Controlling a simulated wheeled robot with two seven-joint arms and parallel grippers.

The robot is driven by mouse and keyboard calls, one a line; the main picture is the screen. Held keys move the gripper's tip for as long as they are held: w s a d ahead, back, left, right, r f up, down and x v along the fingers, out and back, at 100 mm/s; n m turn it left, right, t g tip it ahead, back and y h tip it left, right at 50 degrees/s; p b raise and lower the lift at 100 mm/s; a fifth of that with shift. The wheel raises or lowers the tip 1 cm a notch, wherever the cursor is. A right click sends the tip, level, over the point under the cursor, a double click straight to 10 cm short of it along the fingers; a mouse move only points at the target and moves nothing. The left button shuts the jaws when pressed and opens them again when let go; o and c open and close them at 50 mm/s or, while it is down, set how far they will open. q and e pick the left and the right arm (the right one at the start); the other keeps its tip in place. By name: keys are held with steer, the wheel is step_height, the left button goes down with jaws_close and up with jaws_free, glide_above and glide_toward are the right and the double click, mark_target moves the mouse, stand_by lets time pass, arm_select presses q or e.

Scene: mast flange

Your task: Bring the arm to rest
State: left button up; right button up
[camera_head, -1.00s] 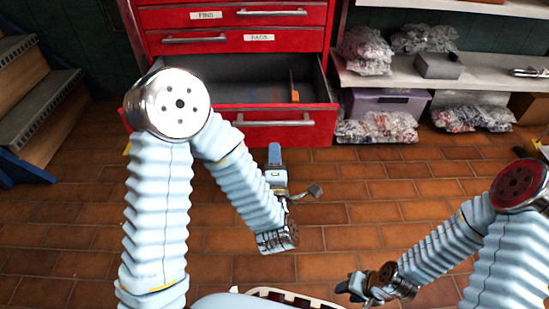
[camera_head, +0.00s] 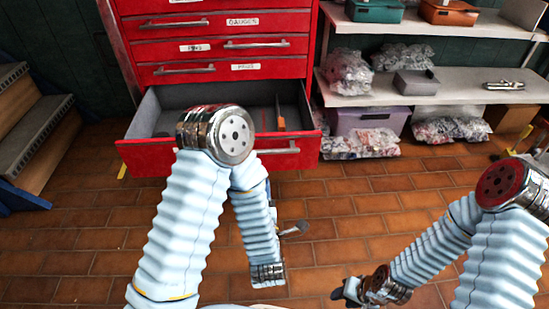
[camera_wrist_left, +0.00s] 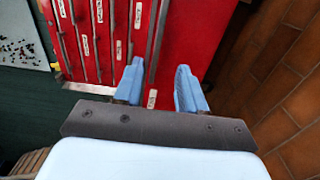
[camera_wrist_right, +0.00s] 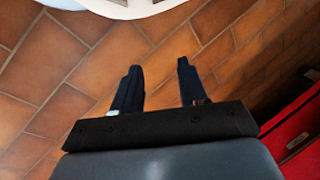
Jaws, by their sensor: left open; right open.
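My left arm reaches in from the left in the head view, its elbow in front of the open drawer. My left gripper is mostly hidden behind its forearm there. In the left wrist view the left gripper (camera_wrist_left: 159,78) has two blue fingers set apart, with nothing between them, facing the red cabinet (camera_wrist_left: 120,40). My right gripper (camera_head: 346,292) is low at the right in the head view, above the tiled floor. In the right wrist view the right gripper (camera_wrist_right: 158,78) has dark fingers apart and empty, over floor tiles.
The red tool cabinet (camera_head: 215,70) has a lower drawer (camera_head: 160,154) pulled open, with an orange-handled item (camera_head: 280,118) inside. Shelves (camera_head: 440,82) with bags and bins stand at the right. Wooden steps (camera_head: 40,135) stand at the left. The floor between is clear.

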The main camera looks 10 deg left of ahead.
arm_select(q)
steer(key=shift+f, duration=0.1)
step_height(320, 180, down, 11)
steer(key=s+m+g+h+p, duration=0.2)
steer(key=m+g+h+p, duration=0.25)
steer(key=m+g, duration=0.35)
steer(key=s+d+f+m+g+h+p, duration=0.1)
steer(key=s+f+m+g+h, duration=0.1)
steer(key=s+m+g, duration=0.2)
steer(key=s+f+m+g+h, duration=0.2)
steer(key=s+f+m+g, duration=0.1)
steer(key=s+m, duration=0.4)
steer(key=shift+s+d+f+g+h+p, duration=0.35)
steer(key=shift+s+g, duration=0.45)
steer(key=shift+s, duration=0.4)
